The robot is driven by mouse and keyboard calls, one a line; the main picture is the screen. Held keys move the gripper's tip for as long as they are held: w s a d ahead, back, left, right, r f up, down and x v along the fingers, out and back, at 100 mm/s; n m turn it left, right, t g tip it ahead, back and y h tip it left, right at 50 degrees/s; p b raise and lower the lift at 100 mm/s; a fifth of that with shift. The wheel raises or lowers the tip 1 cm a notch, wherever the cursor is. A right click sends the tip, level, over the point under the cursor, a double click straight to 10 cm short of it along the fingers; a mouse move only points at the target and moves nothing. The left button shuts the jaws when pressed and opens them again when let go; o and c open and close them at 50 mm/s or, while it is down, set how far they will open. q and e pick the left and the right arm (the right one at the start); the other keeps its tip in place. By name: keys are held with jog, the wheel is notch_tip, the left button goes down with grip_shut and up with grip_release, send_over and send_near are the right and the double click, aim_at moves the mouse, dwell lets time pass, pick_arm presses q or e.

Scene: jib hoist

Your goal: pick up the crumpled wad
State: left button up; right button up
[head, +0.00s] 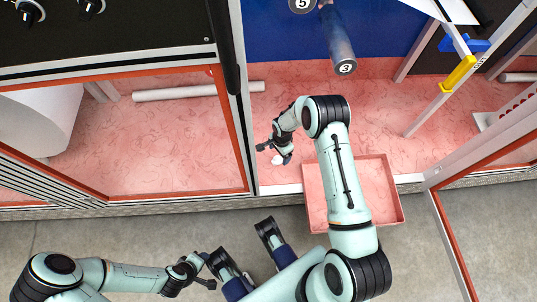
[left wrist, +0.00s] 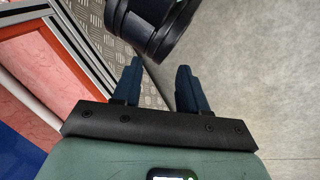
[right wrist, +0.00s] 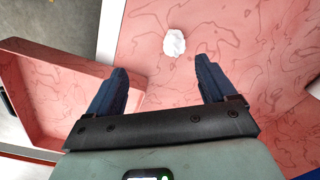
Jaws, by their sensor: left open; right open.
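The crumpled wad (right wrist: 174,43) is small and white, and lies on the pink marbled surface in the right wrist view. In the head view the wad (head: 278,159) is partly hidden by my right gripper (head: 268,149). In the right wrist view my right gripper (right wrist: 162,70) is open and empty, with the wad beyond its fingertips, between their lines and apart from them. My left gripper (head: 211,270) is open and empty over the grey floor, far from the wad; its open fingers also show in the left wrist view (left wrist: 160,70).
A pink open tray (head: 398,207) stands at the surface's front edge, right of the wad. A frame post (head: 243,130) rises left of my right gripper. A white roll (head: 190,92) lies behind the left opening. A dark cylinder marked 3 (head: 338,40) hangs at the back.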

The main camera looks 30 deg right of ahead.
aim_at(278, 158)
jog(key=shift+m, duration=0.6)
jog(key=w+f+b, duration=0.1)
jog(key=f, duration=0.2)
jog(key=d+f+b, duration=0.1)
jog(key=f, duration=0.2)
jog(key=w+d+f+b, duration=0.1)
jog(key=f, duration=0.1)
jog(key=shift+w+f, duration=0.35)
jog(key=shift+f, duration=0.05)
notch_tip(278, 158, down, 4)
jog(key=shift+r+b, duration=0.1)
jog(key=shift+b, duration=0.55)
jog(key=shift+f, duration=0.4)
pick_arm(q)
jog(key=w+a+f, duration=0.2)
jog(key=w+f, duration=0.1)
jog(key=f, duration=0.3)
jog(key=shift+a+f+n+y, duration=0.3)
jog(key=shift+a, duration=0.1)
pick_arm(e)
jog(key=c, duration=1.1)
